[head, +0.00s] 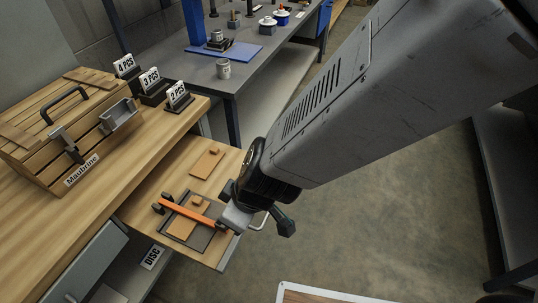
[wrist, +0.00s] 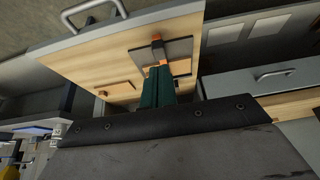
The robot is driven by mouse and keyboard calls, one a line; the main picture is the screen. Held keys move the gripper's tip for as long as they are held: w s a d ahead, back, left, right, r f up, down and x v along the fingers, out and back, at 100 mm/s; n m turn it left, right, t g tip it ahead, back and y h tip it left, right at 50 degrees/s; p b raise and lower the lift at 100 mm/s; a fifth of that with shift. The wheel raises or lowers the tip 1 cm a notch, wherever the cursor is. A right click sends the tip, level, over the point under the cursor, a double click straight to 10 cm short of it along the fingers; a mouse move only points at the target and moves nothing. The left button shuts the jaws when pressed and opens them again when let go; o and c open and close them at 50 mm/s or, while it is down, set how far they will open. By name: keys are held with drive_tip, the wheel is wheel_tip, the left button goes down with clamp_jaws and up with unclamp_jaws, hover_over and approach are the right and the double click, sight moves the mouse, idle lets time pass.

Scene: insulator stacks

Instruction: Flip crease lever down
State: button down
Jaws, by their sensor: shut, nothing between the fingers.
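The orange crease lever (head: 184,208) stretches across a dark flat jig (head: 213,213) on a pulled-out wooden board (head: 140,219). It looks low over the jig, but I cannot tell whether it is fully down. A thin wooden piece (head: 181,229) lies in the jig under the lever. In the wrist view the lever (wrist: 157,38) shows nearly end-on, partly covered by my gripper (wrist: 158,70). My dark green fingers are together and empty, with the tips overlapping the lever in that view. I cannot tell whether they touch it.
Another wooden piece (head: 207,163) lies on the board behind the jig. A light handle (wrist: 93,12) is on the board's front. A slatted wooden box (head: 40,150) and number signs stand on the bench at left. A grey table (head: 240,82) is behind; open floor is at right.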

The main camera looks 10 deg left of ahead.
drive_tip(key=shift+s+d+f, duration=0.15)
drive_tip(key=shift+d+f, duration=0.15)
drive_tip(key=shift+d, duration=0.5)
drive_tip(key=shift+s+d+f, duration=0.15)
drive_tip(key=shift+d+f, duration=0.1)
drive_tip(key=shift+d, duration=0.55)
drive_tip(key=shift+s+d+f, duration=0.15)
drive_tip(key=shift+d+f, duration=0.15)
drive_tip(key=shift+d, duration=0.5)
drive_tip(key=s+d+r+m+g, duration=0.2)
drive_tip(key=s+r+m+g, duration=0.2)
drive_tip(key=s+r, duration=0.1)
drive_tip(key=w+d+r+m+t+h, duration=0.1)
drive_tip(key=d+r+m, duration=0.3)
drive_tip(key=d, duration=0.7)
drive_tip(key=w+d+r+m+t+h, duration=0.1)
drive_tip(key=d+r+m+t+h, duration=0.1)
drive_tip(key=d+r+m, duration=0.2)
drive_tip(key=w+d+r+m+t+h, duration=0.1)
drive_tip(key=d+r, duration=0.8)
drive_tip(key=d, duration=1)
drive_tip(key=w+m+h, duration=0.1)
drive_tip(key=m, duration=0.1)
drive_tip(key=shift+r+m, duration=0.25)
drive_tip(key=shift+m, duration=0.15)
